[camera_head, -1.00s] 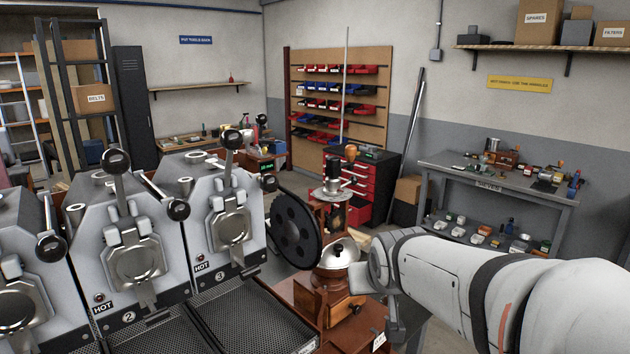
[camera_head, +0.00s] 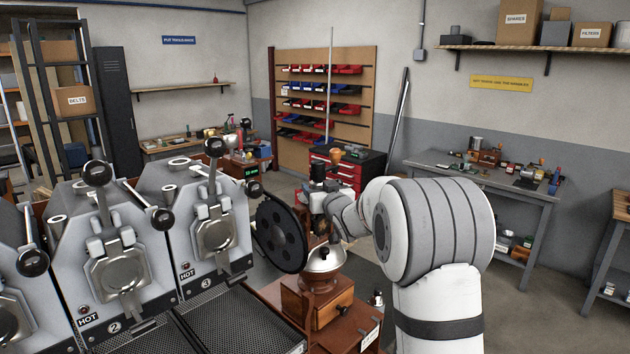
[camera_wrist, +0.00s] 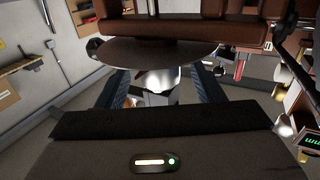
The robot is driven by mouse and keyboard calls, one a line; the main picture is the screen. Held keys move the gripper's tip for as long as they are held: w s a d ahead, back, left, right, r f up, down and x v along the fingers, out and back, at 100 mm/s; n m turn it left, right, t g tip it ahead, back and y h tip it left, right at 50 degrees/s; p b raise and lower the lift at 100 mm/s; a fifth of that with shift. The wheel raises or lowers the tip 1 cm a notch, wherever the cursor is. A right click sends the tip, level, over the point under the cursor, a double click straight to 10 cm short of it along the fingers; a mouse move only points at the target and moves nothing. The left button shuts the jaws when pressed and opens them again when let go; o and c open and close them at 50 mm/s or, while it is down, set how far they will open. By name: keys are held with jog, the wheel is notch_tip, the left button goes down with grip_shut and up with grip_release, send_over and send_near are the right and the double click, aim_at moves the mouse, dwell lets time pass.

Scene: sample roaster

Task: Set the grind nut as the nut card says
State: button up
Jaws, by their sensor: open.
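A hand grinder stands right of the roasters in the head view, with a domed silver hopper (camera_head: 322,259), a large black wheel (camera_head: 282,234) and a wooden drawer box (camera_head: 317,303). I cannot make out the grind nut. A small white card (camera_head: 369,337) is on the front edge of the grinder's wooden stand; its text is too small to read. My gripper (camera_wrist: 160,82) is open in the wrist view. A shiny rounded metal part (camera_wrist: 160,77) shows between its fingers, with no grip visible. In the head view my wrist is above and behind the hopper, partly hidden by my arm.
Roasters marked HOT (camera_head: 125,272) with black-knobbed levers stand at the left, close to the wheel. A red tool cabinet (camera_head: 345,170) and a bin rack (camera_head: 325,95) stand behind. A grey workbench (camera_head: 485,175) is at the right. Open floor lies between bench and grinder.

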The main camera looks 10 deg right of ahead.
aim_at(316, 183)
jog(key=shift+w+a+p, duration=0.2)
jog(key=shift+w+p, duration=0.1)
jog(key=shift+w, duration=0.65)
jog(key=shift+w+a+p, duration=0.15)
jog(key=shift+w+p, duration=0.15)
jog(key=shift+w, duration=0.65)
